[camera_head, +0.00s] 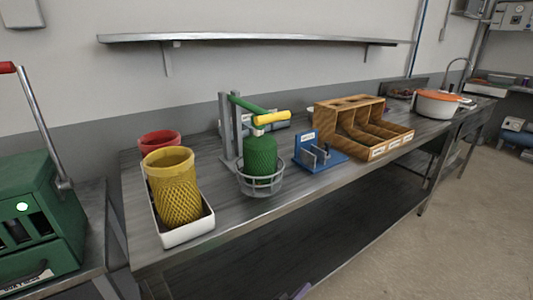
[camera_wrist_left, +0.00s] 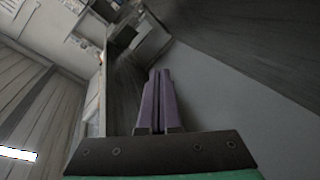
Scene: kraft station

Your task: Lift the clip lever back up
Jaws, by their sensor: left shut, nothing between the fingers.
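A grey upright stand (camera_head: 226,128) on the bench carries a green lever (camera_head: 246,104) with a yellow grip (camera_head: 272,117). The lever slopes down slightly to the right, above a green mesh-covered body (camera_head: 260,157) in a round wire basket (camera_head: 262,184). My left gripper's purple fingers (camera_wrist_left: 160,72) are shut and empty in the left wrist view, well away from the lever. In the head view, only a purple bit of the left gripper (camera_head: 302,291) shows at the bottom edge, in front of and below the bench. My right gripper is not in view.
A yellow mesh cylinder (camera_head: 172,186) stands in a white tray (camera_head: 186,231), with a red one (camera_head: 158,139) behind. A blue holder (camera_head: 318,154) and wooden sorter (camera_head: 350,115) stand right of the stand. A green machine (camera_head: 40,215) with a red-handled lever is at left.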

